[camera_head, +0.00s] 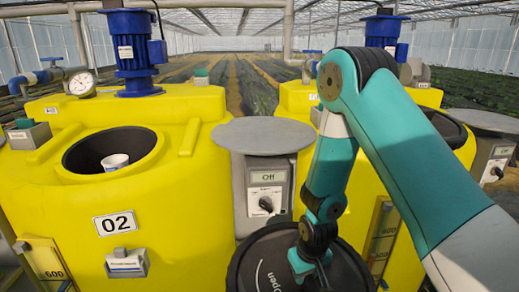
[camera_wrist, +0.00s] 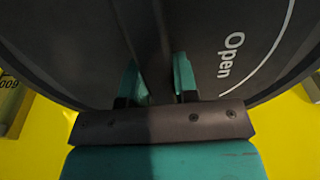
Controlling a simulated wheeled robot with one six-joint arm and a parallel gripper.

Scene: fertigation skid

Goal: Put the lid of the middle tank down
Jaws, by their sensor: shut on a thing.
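My gripper (camera_head: 312,264) is shut on the raised bar handle of a black round lid (camera_head: 262,262) marked "Open". The lid is held low, in front of the yellow tanks and below the grey round shelf (camera_head: 264,136). In the wrist view, my gripper's teal fingers (camera_wrist: 157,88) sit on both sides of the handle, and the lid (camera_wrist: 215,25) fills most of the picture. The yellow tank marked 02 (camera_head: 165,212) stands at left with its black-rimmed round opening uncovered. A white cup (camera_head: 115,162) shows inside that opening.
A control box (camera_head: 267,190) reading "Off" sits under the shelf between the tanks. A blue motor (camera_head: 134,50) and a gauge (camera_head: 81,83) stand on tank 02. Another yellow tank (camera_head: 295,98) is at right, partly hidden by my arm. The shelf top is bare.

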